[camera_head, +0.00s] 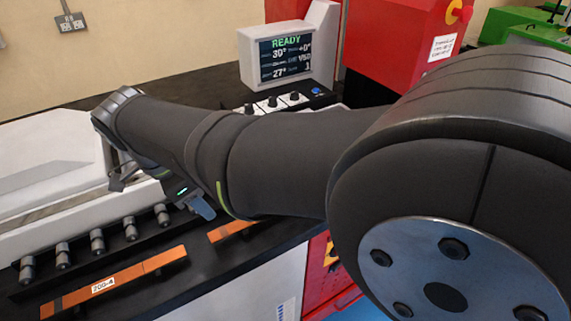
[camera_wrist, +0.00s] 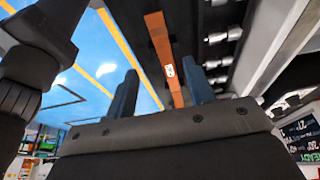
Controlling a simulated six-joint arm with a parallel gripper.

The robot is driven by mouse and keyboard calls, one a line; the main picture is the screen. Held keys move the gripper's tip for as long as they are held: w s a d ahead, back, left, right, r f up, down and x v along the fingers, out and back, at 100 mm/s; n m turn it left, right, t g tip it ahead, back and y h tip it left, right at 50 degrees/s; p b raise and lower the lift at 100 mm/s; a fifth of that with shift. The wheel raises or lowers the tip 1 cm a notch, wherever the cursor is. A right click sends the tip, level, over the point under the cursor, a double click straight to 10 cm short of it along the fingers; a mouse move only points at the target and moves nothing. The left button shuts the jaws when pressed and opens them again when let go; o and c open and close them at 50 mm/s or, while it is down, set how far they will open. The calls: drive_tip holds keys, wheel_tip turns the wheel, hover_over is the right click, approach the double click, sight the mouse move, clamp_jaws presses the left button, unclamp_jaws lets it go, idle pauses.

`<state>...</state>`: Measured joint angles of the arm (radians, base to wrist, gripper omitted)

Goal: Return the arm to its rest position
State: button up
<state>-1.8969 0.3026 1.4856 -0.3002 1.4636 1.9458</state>
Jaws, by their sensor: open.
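My arm stretches from the right across the middle in the head view. My gripper (camera_head: 199,206) hangs at its far end, partly hidden by my arm, with a blue finger showing above the bench. In the wrist view my gripper (camera_wrist: 162,90) has its two blue fingers apart, with nothing held between them. A copper-orange bar (camera_head: 130,278) with a white label lies on the black bench edge, apart from the gripper. A labelled orange bar (camera_wrist: 158,40) also shows beyond the fingers in the wrist view. A second orange piece (camera_head: 230,230) is partly hidden by my arm.
A row of several metal pins (camera_head: 97,242) stands behind the bar. A display (camera_head: 287,58) reads READY, above a panel with knobs (camera_head: 272,103). A red cabinet (camera_head: 395,45) with an emergency button stands behind my arm. Blue floor (camera_wrist: 95,65) lies beside the bench.

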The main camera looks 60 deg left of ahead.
sight(229, 229)
drive_tip(key=shift+r, duration=0.2)
drive_tip(key=x, duration=1.2)
drive_tip(key=shift+f, duration=0.1)
wheel_tip(229, 229, up, 3)
drive_tip(key=shift+f, duration=0.1)
drive_tip(key=shift+r, duration=0.6)
drive_tip(key=shift+f, duration=0.1)
